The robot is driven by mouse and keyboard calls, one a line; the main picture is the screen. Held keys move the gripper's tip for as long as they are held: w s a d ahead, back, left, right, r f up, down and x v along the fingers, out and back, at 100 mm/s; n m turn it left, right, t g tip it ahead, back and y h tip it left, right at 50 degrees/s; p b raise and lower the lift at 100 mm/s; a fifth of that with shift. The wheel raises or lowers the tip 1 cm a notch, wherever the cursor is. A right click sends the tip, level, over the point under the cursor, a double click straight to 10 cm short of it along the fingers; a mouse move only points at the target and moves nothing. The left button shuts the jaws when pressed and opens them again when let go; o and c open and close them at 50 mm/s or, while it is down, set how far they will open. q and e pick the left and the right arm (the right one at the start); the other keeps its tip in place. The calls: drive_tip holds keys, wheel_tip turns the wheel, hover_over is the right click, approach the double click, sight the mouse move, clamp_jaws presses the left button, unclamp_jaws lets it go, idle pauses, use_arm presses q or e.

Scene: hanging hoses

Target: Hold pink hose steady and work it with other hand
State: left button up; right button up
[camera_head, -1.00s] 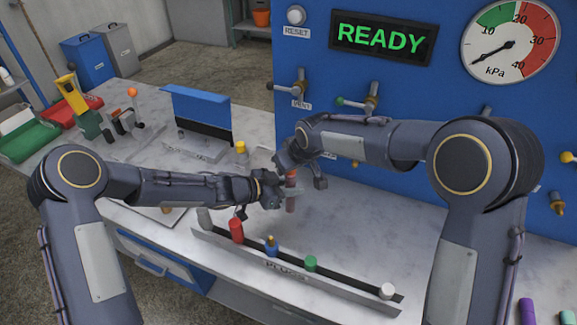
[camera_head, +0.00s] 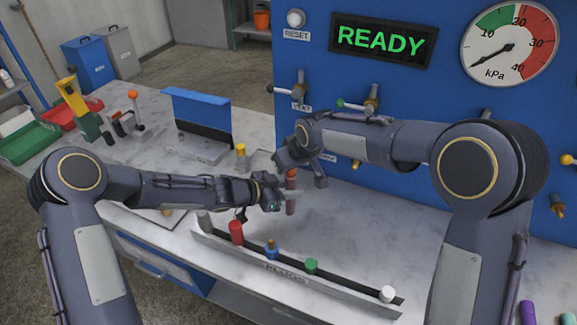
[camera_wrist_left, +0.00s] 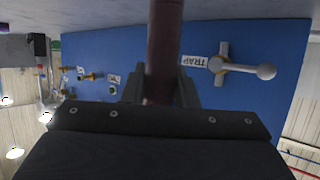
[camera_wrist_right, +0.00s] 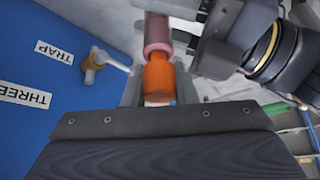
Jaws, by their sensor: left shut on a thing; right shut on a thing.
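The pink hose (camera_head: 291,204) is a short, dull pink tube standing upright above the bench in the head view. It also shows in the left wrist view (camera_wrist_left: 164,35) and the right wrist view (camera_wrist_right: 157,33). My left gripper (camera_head: 284,194) comes in from the left and is shut around the hose. An orange piece (camera_wrist_right: 157,77) is in line with the hose's end and appears to touch it. My right gripper (camera_wrist_right: 158,92) is shut on this orange piece, just above my left gripper. How far the piece sits in the hose is hidden.
A plug rack (camera_head: 335,285) with several coloured plugs lies in front of my grippers. The blue panel (camera_head: 420,95) with valves, a READY display (camera_head: 383,40) and a gauge (camera_head: 510,42) stands behind. A blue-topped stand (camera_head: 199,108) is at left. Bench right of the hose is clear.

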drive_tip(key=shift+r, duration=0.15)
drive_tip(key=shift+r, duration=2.2)
drive_tip(key=shift+r, duration=0.1)
drive_tip(key=shift+r, duration=1.4)
use_arm(q)
drive_tip(key=o, duration=1.1)
drive_tip(key=shift+a, duration=0.1)
